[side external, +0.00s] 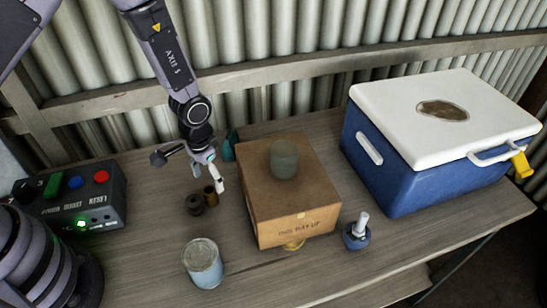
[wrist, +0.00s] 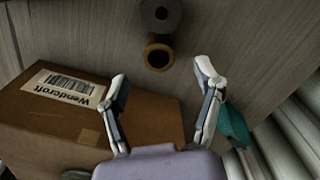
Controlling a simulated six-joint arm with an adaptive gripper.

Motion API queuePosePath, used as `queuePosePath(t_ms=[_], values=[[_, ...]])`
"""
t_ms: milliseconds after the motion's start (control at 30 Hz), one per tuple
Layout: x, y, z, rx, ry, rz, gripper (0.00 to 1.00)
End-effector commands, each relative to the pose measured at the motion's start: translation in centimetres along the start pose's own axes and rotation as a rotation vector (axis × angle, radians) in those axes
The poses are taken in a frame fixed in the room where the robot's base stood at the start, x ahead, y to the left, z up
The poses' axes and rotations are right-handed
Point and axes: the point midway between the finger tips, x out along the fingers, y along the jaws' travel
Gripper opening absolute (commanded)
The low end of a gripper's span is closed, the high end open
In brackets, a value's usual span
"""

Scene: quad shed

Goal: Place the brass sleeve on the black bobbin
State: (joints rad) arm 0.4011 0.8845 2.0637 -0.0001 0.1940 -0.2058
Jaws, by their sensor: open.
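The brass sleeve (side external: 211,196) stands upright on the wooden bench, left of the cardboard box. In the wrist view it shows end-on as a brass ring (wrist: 158,40) with a dark bore. The black bobbin (side external: 195,204) sits beside it on the bench, just left and nearer the front. The wrist view shows the bobbin (wrist: 150,18) at the top edge, partly cut off. My gripper (side external: 190,172) is above the bench near the sleeve. Its fingers (wrist: 160,75) are spread and empty, with the sleeve just beyond the tips in the wrist view.
The cardboard box (side external: 297,225) stands close on the right with a grey-green tin (side external: 284,160) on top. A teal object (side external: 229,146) is behind. A pale tin (side external: 203,264) stands in front. A button box (side external: 90,205) is left; a blue cooler (side external: 405,185) is far right.

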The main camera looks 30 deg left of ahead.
Motion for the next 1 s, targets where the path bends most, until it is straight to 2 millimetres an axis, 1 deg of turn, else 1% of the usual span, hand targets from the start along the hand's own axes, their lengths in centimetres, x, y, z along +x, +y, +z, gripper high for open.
queuePosePath(t_ms=[67, 200, 333, 433, 633, 1000], values=[[0.8, 0.0, 0.1, 0.0, -0.001, 0.0, 0.67], [3.0, 0.0, 0.4, 0.001, -0.003, -0.001, 0.67], [4.7, 0.0, 0.4, 0.0, -0.002, 0.0, 0.67], [5.1, 0.0, 0.3, 0.0, 0.001, 0.0, 0.67], [5.1, 0.0, 0.3, 0.0, 0.001, 0.0, 0.67], [5.1, 0.0, 0.3, 0.0, 0.001, 0.0, 0.18]])
